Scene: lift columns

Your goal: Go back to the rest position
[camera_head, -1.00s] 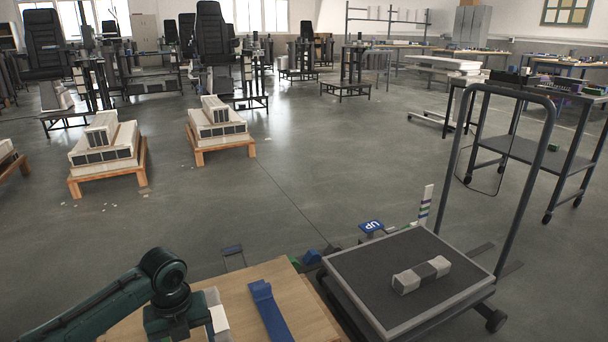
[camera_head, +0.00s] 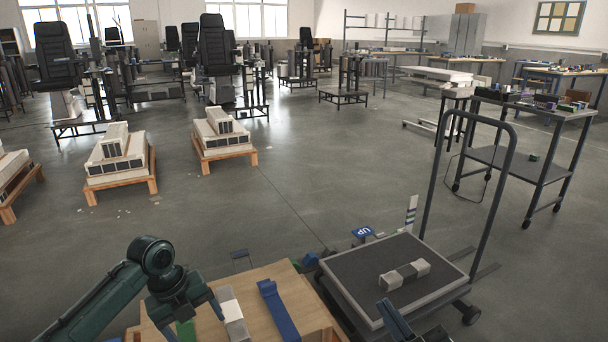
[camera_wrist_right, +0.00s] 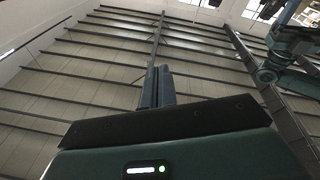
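My left arm comes in from the left in the head view, with its dark green gripper (camera_head: 190,318) low over the wooden table (camera_head: 262,280). Its two fingers stand apart, with a green thing partly seen between and below them. My right gripper (camera_head: 396,322) shows at the bottom edge in front of the cart, only partly in frame. In the right wrist view its fingers (camera_wrist_right: 157,85) are close together with nothing visible between them, against the ceiling. A teal arm link of mine shows there at upper right.
A blue bracket (camera_head: 278,312) and a white-and-grey block (camera_head: 233,318) lie on the table. A cart (camera_head: 342,292) with a tall handle carries a grey-and-white column (camera_head: 404,275). Pallets (camera_head: 122,182) with white parts stand at left. Open floor lies beyond.

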